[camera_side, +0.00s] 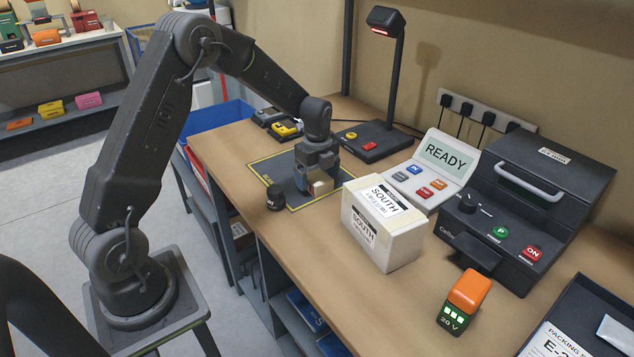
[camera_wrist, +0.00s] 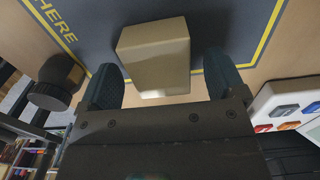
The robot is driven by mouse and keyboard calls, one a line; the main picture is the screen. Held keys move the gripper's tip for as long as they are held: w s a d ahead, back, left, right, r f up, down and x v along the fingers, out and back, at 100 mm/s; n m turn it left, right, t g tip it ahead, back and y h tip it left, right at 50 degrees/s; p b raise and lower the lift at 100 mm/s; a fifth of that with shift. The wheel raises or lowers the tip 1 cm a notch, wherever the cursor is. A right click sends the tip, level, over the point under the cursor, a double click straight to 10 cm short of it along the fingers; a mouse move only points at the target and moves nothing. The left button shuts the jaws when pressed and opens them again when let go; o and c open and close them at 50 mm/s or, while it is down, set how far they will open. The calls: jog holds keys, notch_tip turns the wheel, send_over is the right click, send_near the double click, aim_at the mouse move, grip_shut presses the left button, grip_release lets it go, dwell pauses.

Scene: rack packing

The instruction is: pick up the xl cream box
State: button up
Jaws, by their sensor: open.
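A cream box (camera_wrist: 155,48) shows in the wrist view on the dark mat (camera_wrist: 215,25), ahead of and partly between my two fingers. In the side view the cream box (camera_side: 320,187) is small and partly hidden by my gripper (camera_side: 316,178), which is low over the mat. My gripper is open, with one finger on each side of the box. A gap shows between the box and the right finger in the wrist view; the left finger is close to it. I cannot tell whether the left one touches.
A black knob-like object (camera_side: 275,197) stands at the mat's near left edge. A white box marked SOUTH (camera_side: 402,251) stands right of the mat. A READY panel (camera_side: 441,157), a dark machine (camera_side: 545,205) and an orange-topped battery (camera_side: 466,301) are farther right. A scanner stand (camera_side: 378,150) is behind.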

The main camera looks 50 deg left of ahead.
jog(key=shift+f, duration=0.75)
jog(key=shift+c, duration=0.3)
jog(key=c, duration=0.9)
jog(key=shift+c, duration=0.4)
jog(key=shift+r, duration=0.15)
